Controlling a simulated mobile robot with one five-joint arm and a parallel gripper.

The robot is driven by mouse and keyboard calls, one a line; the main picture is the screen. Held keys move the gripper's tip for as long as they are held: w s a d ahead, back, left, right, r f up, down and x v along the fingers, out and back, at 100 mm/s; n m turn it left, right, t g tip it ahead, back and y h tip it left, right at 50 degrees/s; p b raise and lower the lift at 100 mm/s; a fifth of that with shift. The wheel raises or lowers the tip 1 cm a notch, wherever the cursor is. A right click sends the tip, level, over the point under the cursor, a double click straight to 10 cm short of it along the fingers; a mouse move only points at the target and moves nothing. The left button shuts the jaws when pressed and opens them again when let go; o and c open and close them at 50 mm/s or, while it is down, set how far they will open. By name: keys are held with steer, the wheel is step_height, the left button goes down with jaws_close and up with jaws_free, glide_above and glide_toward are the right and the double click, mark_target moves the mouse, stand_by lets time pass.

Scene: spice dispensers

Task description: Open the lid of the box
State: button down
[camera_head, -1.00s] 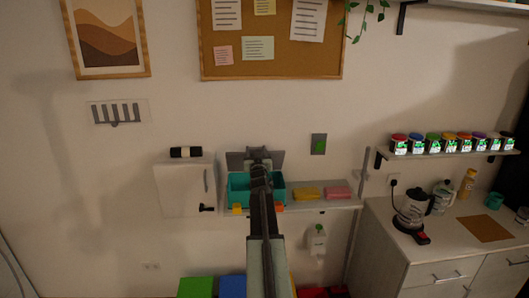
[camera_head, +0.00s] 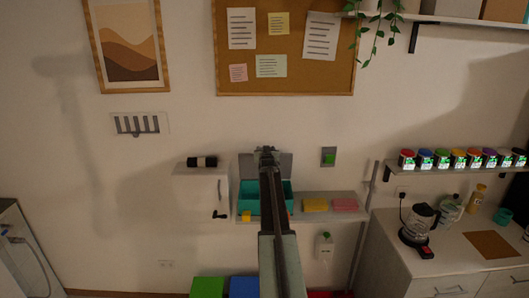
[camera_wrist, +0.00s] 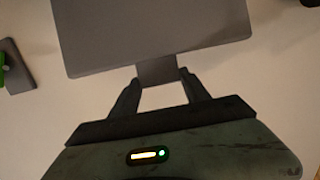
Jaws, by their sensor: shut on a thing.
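The teal box (camera_head: 249,188) stands on the wall shelf, partly hidden behind my arm. Its grey lid (camera_head: 285,166) stands raised at the back of the box, near the wall, and the teal inside shows below it. In the wrist view the lid (camera_wrist: 150,35) is a flat grey panel with a small tab (camera_wrist: 158,71) at its edge. My gripper (camera_head: 267,153) is at the lid's top edge. In the wrist view my gripper (camera_wrist: 158,82) has its two fingers on either side of the tab, shut on it.
A white cabinet (camera_head: 200,196) with a dark roll on top is left of the box. A yellow sponge (camera_head: 315,205) and a pink sponge (camera_head: 344,205) lie to the right on the shelf (camera_head: 305,215). A counter with a kettle (camera_head: 418,222) stands farther right.

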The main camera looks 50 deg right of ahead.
steer(key=shift+w+r, duration=0.1)
steer(key=c, duration=0.5)
jaws_free()
steer(key=shift+a, duration=0.15)
steer(key=p+v, duration=0.1)
steer(key=v, duration=0.6)
steer(key=shift+s+a, duration=0.2)
steer(key=shift+s, duration=0.15)
